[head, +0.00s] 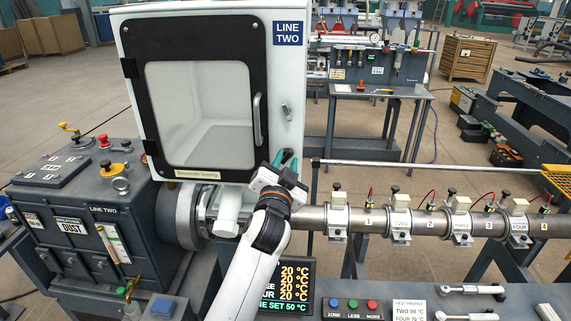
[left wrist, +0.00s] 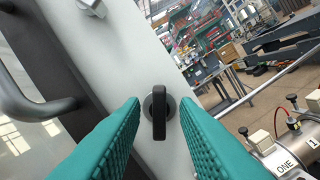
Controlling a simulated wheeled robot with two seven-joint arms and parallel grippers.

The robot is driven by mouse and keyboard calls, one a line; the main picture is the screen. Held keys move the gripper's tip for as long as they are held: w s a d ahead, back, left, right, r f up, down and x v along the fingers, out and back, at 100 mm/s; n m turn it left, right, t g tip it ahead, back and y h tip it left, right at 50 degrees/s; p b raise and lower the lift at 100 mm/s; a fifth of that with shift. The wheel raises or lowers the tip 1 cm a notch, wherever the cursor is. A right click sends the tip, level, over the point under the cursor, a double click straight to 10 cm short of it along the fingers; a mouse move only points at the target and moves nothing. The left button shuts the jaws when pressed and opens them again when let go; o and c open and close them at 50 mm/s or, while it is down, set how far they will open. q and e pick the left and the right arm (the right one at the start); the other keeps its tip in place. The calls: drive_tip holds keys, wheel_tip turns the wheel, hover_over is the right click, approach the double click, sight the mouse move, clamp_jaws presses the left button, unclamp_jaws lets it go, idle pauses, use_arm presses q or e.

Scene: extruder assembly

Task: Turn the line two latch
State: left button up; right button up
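The white LINE TWO cabinet (head: 280,75) stands at the centre of the head view, its black-framed windowed door (head: 200,100) shut. My left gripper (head: 285,158), with teal fingers, is at the cabinet's lower right front. The latch looks upright in that view. My right gripper is not in view.
A grey door handle (left wrist: 35,105) lies left of the fingers. A silver fitting (head: 286,111) sits higher on the cabinet front. The steel barrel (head: 370,221) with clamps runs right. A temperature display (head: 290,285) stands below, partly behind my arm.

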use_arm(q)
drive_tip(key=shift+s+p, duration=0.35)
drive_tip(key=shift+s, duration=0.7)
